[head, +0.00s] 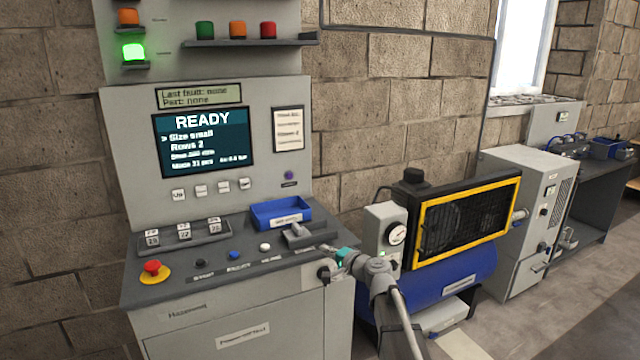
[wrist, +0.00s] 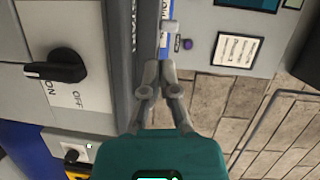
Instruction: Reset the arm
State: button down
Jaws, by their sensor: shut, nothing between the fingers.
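My gripper (head: 328,250) is at the right front edge of the grey control console (head: 190,265), close to a small lever block (head: 300,236) on its top. Whether they touch I cannot tell. In the wrist view my gripper (wrist: 160,68) has its two fingers together, with nothing between them. My arm comes in from the lower right. The screen (head: 203,143) reads READY, Size small, Rows 2. The display above it (head: 198,96) reads Last fault: none. A green lamp (head: 134,52) glows at the upper left.
A red stop button (head: 153,268) on yellow, black, blue and white buttons (head: 234,255) and a blue tray (head: 280,213) are on the console. A black ON/OFF knob (wrist: 68,68) is on its side. A blue compressor (head: 440,298) with a yellow-framed grille stands to the right.

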jog(key=s+d+f+n+g+h+p, duration=0.4)
jog(key=s+g, duration=0.1)
jog(key=s, duration=0.5)
jog(key=s+d+f+n+g+h+p, duration=0.3)
jog(key=s+n+g, duration=0.1)
jog(key=s, duration=0.6)
jog(key=s+d+g+h+p, duration=0.2)
jog(key=s+d+g+h, duration=0.1)
jog(key=s+d, duration=0.4)
jog(key=shift+s+d+h, duration=0.4)
jog(key=shift+s+h, duration=0.1)
jog(key=shift+h, duration=0.4)
